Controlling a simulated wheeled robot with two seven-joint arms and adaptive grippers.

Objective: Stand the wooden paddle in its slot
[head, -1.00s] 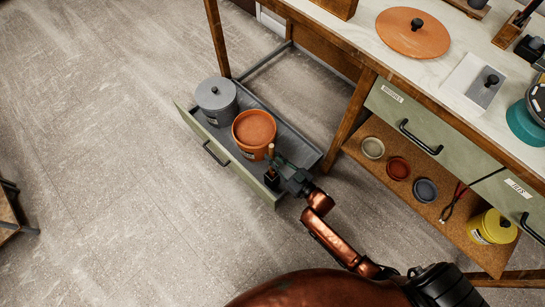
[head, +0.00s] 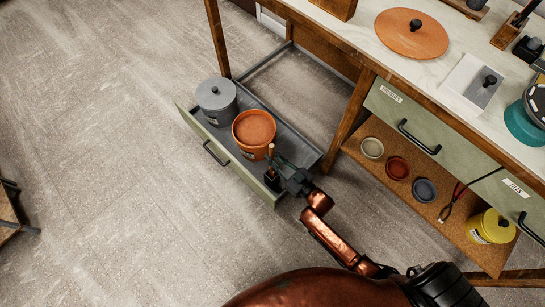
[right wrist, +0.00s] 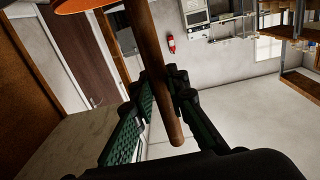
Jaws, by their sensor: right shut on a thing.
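The wooden paddle (head: 271,150) shows as a thin brown handle, upright or nearly so, at the front right end of the open drawer. In the right wrist view its round handle (right wrist: 149,45) runs down between my fingers. My right gripper (head: 279,167) is shut on the paddle; its green-padded fingers (right wrist: 160,103) lie either side of the handle. My left gripper is not in view.
The open drawer (head: 292,143) also holds an orange bucket (head: 254,128) beside the paddle and a grey lidded bucket (head: 216,97) farther left. A workbench leg (head: 348,122) stands to the right. Several small bowls sit on the bench's lower shelf.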

